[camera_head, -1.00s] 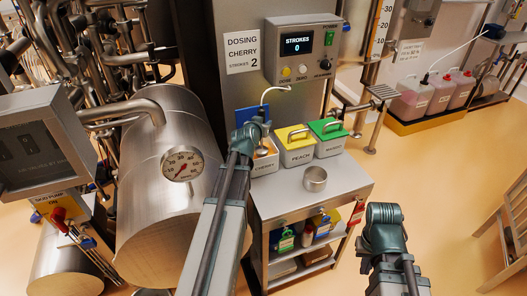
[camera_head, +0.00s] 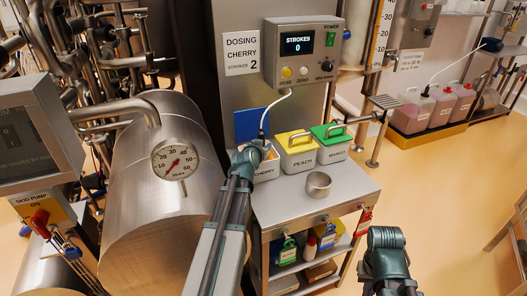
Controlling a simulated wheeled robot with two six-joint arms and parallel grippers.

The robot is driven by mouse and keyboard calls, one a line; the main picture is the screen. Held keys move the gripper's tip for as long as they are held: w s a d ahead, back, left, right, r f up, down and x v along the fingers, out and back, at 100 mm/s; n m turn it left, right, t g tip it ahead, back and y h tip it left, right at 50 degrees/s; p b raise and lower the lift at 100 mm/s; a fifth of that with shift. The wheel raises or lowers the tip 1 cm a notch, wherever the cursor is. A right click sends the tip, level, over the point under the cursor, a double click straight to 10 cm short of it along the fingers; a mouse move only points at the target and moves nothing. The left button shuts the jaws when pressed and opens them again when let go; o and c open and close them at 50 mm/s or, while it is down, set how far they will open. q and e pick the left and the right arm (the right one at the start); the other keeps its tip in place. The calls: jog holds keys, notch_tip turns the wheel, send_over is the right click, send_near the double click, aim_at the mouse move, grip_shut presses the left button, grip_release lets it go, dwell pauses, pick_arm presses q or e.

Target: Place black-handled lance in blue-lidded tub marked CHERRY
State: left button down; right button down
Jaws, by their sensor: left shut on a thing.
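The tub marked CHERRY (camera_head: 265,174) stands on the steel bench at the left of a row, with its blue lid (camera_head: 251,123) standing raised behind it. My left gripper (camera_head: 250,155) is at the tub's front left rim and partly hides its opening. The lance's black handle (camera_head: 262,134) shows just above the gripper, with a pale hose curving up to the dosing box. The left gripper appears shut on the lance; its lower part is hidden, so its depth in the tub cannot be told. My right gripper (camera_head: 386,239) is low at the right, its jaws not clear.
Tubs marked PEACH (camera_head: 302,163) with a yellow lid and MANGO (camera_head: 333,154) with a green lid stand right of it, closed. A steel cup (camera_head: 318,184) sits in front. The dosing box (camera_head: 302,53) reads STROKES 0. A large tank (camera_head: 158,225) fills the left.

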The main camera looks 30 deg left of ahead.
pick_arm(q)
jog(key=shift+r, duration=0.15)
pick_arm(e)
jog(key=shift+r, duration=0.1)
pick_arm(q)
jog(key=c, duration=0.6)
grip_release()
